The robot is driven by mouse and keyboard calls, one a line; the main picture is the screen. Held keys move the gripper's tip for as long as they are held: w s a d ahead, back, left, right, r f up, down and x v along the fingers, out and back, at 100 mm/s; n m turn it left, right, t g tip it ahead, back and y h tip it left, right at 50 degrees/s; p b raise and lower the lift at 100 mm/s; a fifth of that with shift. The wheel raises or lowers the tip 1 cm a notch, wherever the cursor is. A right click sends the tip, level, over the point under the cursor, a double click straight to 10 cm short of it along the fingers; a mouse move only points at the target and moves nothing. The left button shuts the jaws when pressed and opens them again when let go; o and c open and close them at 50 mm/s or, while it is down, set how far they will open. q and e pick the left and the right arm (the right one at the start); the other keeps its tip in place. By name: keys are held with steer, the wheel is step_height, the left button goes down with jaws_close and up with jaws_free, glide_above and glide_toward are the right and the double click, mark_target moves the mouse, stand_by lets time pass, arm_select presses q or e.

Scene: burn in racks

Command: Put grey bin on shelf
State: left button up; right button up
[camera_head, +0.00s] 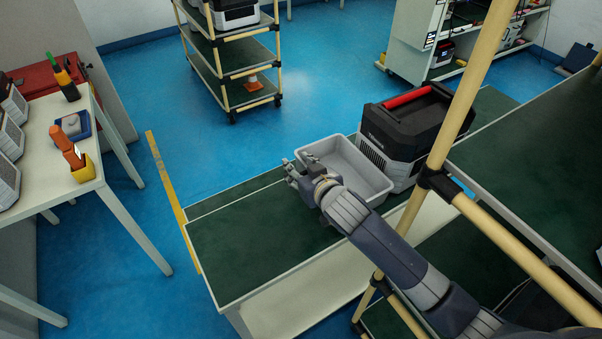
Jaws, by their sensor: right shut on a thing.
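The grey bin (357,165) is an open, empty, light grey tub. It is at the green-topped bench, beside a black and grey case with a red handle. My right gripper (292,170) is at the bin's left rim and is shut on it. My right arm reaches in from the lower right and covers part of the bin's near side. I cannot tell whether the bin's base touches the bench top. The green shelf (540,160) of a rack with yellow poles is at the right. My left gripper is not in view.
The black and grey case (408,128) stands close to the bin's right. A yellow pole (468,85) rises near my arm. The bench's left part (245,240) is bare. A white table (88,150) with tools is at the left, and a shelf cart (228,60) stands behind.

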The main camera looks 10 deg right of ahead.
steer(key=shift+f, duration=1.4)
steer(key=o, duration=1.1)
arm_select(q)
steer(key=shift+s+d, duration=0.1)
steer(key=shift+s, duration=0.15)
arm_select(e)
steer(key=shift+o, duration=0.8)
